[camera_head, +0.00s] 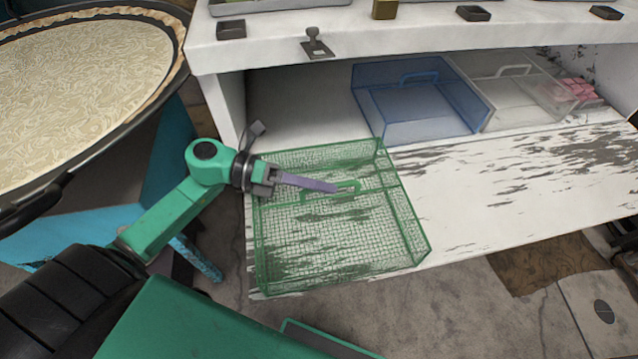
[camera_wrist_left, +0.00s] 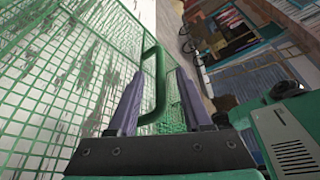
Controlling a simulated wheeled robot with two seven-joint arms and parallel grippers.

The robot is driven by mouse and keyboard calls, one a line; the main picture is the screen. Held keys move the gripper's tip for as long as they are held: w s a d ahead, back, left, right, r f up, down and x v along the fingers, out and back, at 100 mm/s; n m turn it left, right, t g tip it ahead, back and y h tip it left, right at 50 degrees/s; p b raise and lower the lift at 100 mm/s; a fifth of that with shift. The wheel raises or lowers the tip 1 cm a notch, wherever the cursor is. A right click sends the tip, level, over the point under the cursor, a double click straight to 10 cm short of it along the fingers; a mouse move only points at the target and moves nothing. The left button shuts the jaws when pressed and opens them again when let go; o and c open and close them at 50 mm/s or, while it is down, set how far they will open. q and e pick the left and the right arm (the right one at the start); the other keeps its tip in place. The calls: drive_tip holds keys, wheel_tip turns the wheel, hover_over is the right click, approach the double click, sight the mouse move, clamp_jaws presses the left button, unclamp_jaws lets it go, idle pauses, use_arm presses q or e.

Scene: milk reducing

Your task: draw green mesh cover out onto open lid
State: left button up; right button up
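The green mesh cover (camera_head: 340,240) is a box-shaped wire frame with a handle (camera_head: 345,186) on top. It lies on the white, worn open lid (camera_head: 500,190), at the lid's left end, in front of the cabinet opening. My left gripper (camera_head: 337,188) reaches in from the left over the cover to the handle. In the left wrist view, the two purple fingers of my left gripper (camera_wrist_left: 160,90) stand apart on either side of the green handle (camera_wrist_left: 157,70). Gaps show between handle and fingers. My right gripper is not in view.
A blue bin (camera_head: 425,100) and a clear bin (camera_head: 520,95) stand inside the cabinet, with pink items (camera_head: 582,90) at the right. A large pan (camera_head: 85,85) is at upper left. The lid's right part is bare.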

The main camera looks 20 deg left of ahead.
use_arm(q)
drive_tip(key=b+v, duration=0.2)
drive_tip(key=v, duration=0.9)
drive_tip(key=shift+a, duration=0.25)
drive_tip(key=shift+a+r, duration=0.1)
drive_tip(key=shift+a, duration=0.15)
